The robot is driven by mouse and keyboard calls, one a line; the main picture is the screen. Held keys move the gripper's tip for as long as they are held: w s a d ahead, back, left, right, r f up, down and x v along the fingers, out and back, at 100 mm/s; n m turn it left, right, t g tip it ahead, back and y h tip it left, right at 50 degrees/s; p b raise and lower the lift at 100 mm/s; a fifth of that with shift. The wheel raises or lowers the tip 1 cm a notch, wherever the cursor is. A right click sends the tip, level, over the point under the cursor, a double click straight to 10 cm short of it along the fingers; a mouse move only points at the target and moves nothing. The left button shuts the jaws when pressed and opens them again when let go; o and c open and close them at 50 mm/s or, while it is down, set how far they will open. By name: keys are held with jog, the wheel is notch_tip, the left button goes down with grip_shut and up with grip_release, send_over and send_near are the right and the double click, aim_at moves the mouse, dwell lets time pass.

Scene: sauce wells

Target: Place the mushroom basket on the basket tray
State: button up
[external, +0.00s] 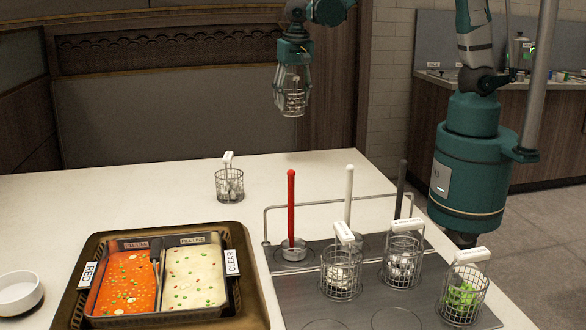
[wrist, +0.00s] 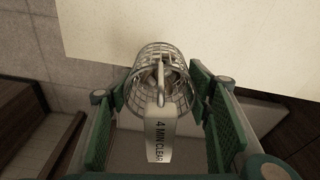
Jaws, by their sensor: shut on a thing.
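Another wire basket (external: 229,185) stands on the table (external: 130,190). A brown tray (external: 250,305) holds a two-part pan of red and pale broth. Red (external: 291,205), white (external: 349,190) and black upright handles stand along a wire rail. A white bowl (external: 18,292) is at left.

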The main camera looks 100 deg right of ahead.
aim_at(292, 91)
jog(key=r, duration=0.4)
jog(key=shift+w+a, duration=0.2)
jog(key=shift+a, duration=0.1)
jog(key=w+a+n, duration=0.3)
jog(key=w+a, duration=0.1)
jog(key=a, duration=1)
jog(key=w+a+n+p, duration=0.1)
jog(key=w+a+n, duration=0.25)
jog(key=a, duration=1.05)
jog(key=w+a+n, duration=0.2)
jog(key=w+a, duration=0.3)
jog(key=a, duration=1)
jog(key=s+a+n+y+p, duration=0.1)
jog(key=s+a+n, duration=0.3)
jog(key=a, duration=0.9)
jog(key=s+a+n+t, duration=0.1)
jog(key=s+a, duration=0.4)
jog(key=a, duration=0.9)
jog(key=s+a+n+y+p, duration=0.1)
jog(key=s+a+n, duration=0.3)
jog(key=a, duration=0.9)
notch_tip(292, 91, down, 11)
jog(key=s+m, duration=0.1)
jog(key=shift+s+a+f, duration=0.15)
jog(key=shift+s+a, duration=0.05)
jog(key=shift+a, duration=0.25)
jog(key=shift+m, duration=0.25)
jog(key=shift+f+b, duration=0.55)
jog(key=shift+f, duration=2.55)
